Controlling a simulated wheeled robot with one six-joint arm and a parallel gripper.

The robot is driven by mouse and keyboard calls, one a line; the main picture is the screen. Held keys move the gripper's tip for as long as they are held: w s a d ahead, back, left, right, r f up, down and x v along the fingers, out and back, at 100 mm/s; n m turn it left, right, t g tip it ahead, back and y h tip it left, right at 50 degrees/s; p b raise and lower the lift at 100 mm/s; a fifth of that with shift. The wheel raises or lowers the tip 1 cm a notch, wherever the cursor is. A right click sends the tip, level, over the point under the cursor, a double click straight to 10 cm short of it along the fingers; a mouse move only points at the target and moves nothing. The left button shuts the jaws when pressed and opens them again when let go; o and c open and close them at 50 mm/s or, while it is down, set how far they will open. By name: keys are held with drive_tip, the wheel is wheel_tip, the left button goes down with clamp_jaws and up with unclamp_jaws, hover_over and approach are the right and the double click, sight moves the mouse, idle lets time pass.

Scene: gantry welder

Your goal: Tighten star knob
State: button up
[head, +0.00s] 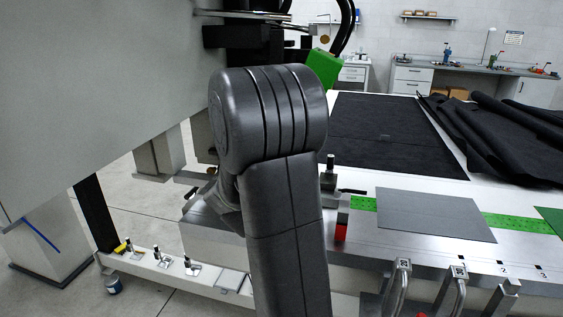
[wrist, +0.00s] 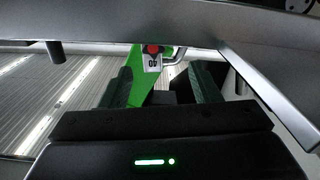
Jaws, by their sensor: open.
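In the wrist view, my gripper (wrist: 163,82) is open, with its two dark green fingers apart. A bright green bracket (wrist: 136,62) shows beyond and partly between the fingers. A red part (wrist: 152,49) and a white tag (wrist: 152,63) with dark marks sit at the bracket's upper right. A dark block shows low between the fingers, touching or apart I cannot tell. I cannot make out a clear star knob in either view. In the head view my own arm fills the middle and hides my gripper.
A large grey machine panel (head: 100,85) fills the upper left. A white table carries a dark sheet (head: 385,134), a grey plate (head: 433,214) and rumpled black fabric (head: 508,140). Metal handles (head: 397,289) stand along its front edge.

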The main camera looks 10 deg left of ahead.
drive_tip(key=w+d, duration=0.1)
drive_tip(key=w, duration=0.6)
drive_tip(key=shift+d, duration=0.1)
drive_tip(key=c, duration=1)
drive_tip(key=shift+f, duration=0.15)
